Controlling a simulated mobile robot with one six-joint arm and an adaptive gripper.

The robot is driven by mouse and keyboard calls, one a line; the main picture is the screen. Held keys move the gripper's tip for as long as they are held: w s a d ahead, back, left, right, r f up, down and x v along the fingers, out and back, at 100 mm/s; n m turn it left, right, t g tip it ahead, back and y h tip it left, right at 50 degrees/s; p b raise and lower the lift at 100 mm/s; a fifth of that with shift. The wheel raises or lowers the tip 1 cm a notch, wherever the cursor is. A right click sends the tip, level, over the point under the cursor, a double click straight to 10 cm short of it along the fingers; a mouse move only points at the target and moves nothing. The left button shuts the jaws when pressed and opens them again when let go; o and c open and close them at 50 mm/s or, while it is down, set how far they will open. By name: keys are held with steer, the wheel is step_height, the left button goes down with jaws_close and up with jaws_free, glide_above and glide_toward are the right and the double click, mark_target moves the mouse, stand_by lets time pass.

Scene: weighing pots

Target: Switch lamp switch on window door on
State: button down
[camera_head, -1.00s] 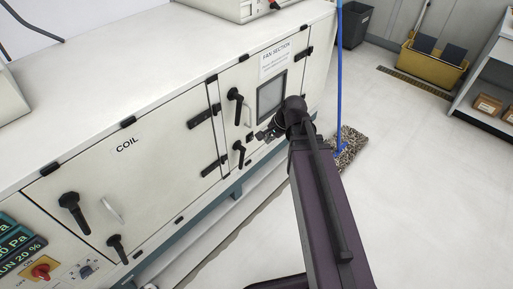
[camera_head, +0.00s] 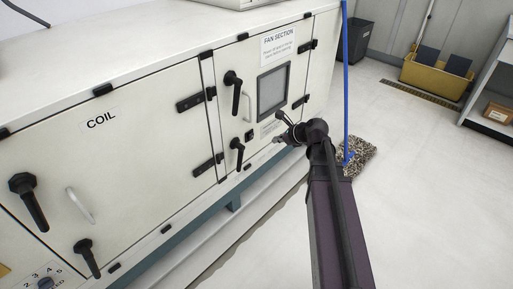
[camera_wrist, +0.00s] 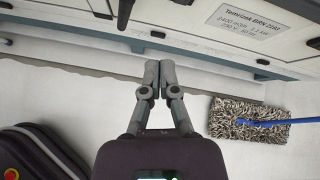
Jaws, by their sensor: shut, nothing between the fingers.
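The window door (camera_head: 299,82) is the white cabinet door marked FAN SECTION, closed, with a dark square window (camera_head: 272,91). A small dark square fitting (camera_head: 249,135) sits between its two black handles and looks like the lamp switch; its on or off position is too small to tell. My gripper (camera_head: 279,139) is in front of the lower part of this door, just right of the lower handle. In the wrist view my gripper (camera_wrist: 158,66) is shut and empty, its fingertips together below the door panel edge. I cannot tell whether it touches the door.
Black door handles (camera_head: 233,90) and (camera_head: 237,153) stick out near the gripper. The COIL door (camera_head: 130,150) is to the left. A mop (camera_head: 352,157) with a blue pole stands right of the cabinet. A yellow bucket (camera_head: 437,72) is farther back.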

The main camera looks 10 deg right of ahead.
steer(key=shift+w+d+f+m+t+b, duration=0.25)
steer(key=shift+w+d+f+m+b, duration=0.25)
steer(key=shift+f+m+b, duration=0.3)
steer(key=shift+w+d+f+m+t+b, duration=0.25)
steer(key=shift+w+d+f+m+b, duration=0.2)
steer(key=shift+f+m+b, duration=0.35)
steer(key=shift+r, duration=0.2)
steer(key=shift+f, duration=0.1)
steer(key=b, duration=0.5)
glide_toward(252, 137)
steer(key=d+f+x, duration=0.1)
steer(key=x, duration=0.5)
steer(key=shift+w+a+r, duration=0.2)
steer(key=shift+a, duration=0.4)
